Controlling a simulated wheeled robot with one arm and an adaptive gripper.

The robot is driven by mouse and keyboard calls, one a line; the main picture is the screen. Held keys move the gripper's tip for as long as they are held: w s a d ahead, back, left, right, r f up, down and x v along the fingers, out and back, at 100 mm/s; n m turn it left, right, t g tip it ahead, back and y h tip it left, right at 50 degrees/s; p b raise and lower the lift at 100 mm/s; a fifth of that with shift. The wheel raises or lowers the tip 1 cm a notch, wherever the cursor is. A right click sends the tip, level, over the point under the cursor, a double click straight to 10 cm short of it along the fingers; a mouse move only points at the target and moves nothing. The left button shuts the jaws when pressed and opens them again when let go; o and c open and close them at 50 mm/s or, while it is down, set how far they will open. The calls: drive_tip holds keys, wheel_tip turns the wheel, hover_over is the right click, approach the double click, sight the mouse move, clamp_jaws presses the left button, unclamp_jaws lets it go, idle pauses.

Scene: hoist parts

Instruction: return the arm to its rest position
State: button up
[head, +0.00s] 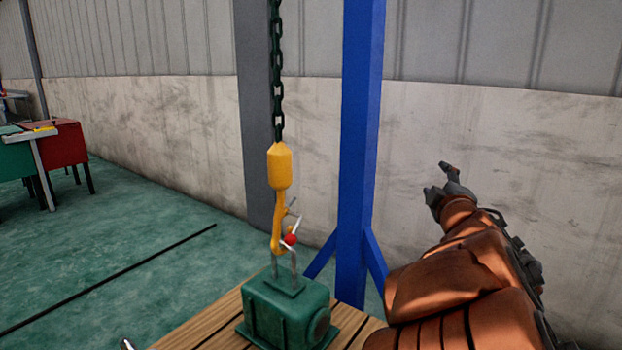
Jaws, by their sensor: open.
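My arm is raised at the right of the head view, in an orange cover. My gripper (449,176) is at its end, open and with nothing seen in it. It is in front of the pale wall, to the right of the blue post and apart from it. A yellow hoist hook (280,168) hangs on a dark green chain (277,70). Below it, a metal loop (293,262) with a red part (290,240) meets the hook; the exact contact is too small to tell. The loop rises from a green block-like machine part (287,310).
The green part stands on a wooden slatted surface (215,328). A blue post (358,140) with angled braces stands behind it, between hook and gripper. A red cabinet (62,145) and a green one (14,160) stand far left.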

drive_tip(key=s+d+m+g+h+p, duration=0.2)
drive_tip(key=s+d+m+g+p, duration=0.1)
drive_tip(key=s+m+g+p, duration=0.3)
drive_tip(key=s+d+m+g+h+p, duration=0.2)
drive_tip(key=s+d+m+g+p, duration=0.15)
drive_tip(key=s+p, duration=0.35)
drive_tip(key=s+a+m+g+y+p, duration=0.1)
drive_tip(key=s+a+g+y+p, duration=0.1)
drive_tip(key=s, duration=0.8)
drive_tip(key=s+a+m+g+y+p, duration=0.1)
drive_tip(key=s+a+g+y+p, duration=0.1)
drive_tip(key=s+a+g+p, duration=0.3)
drive_tip(key=s+a+r+m+g+y+p, duration=0.1)
drive_tip(key=s+a+g+p, duration=0.3)
drive_tip(key=s, duration=1.2)
drive_tip(key=a+y+p, duration=0.1)
drive_tip(key=a+p, duration=0.1)
drive_tip(key=a, duration=0.2)
drive_tip(key=shift+s+a, duration=0.15)
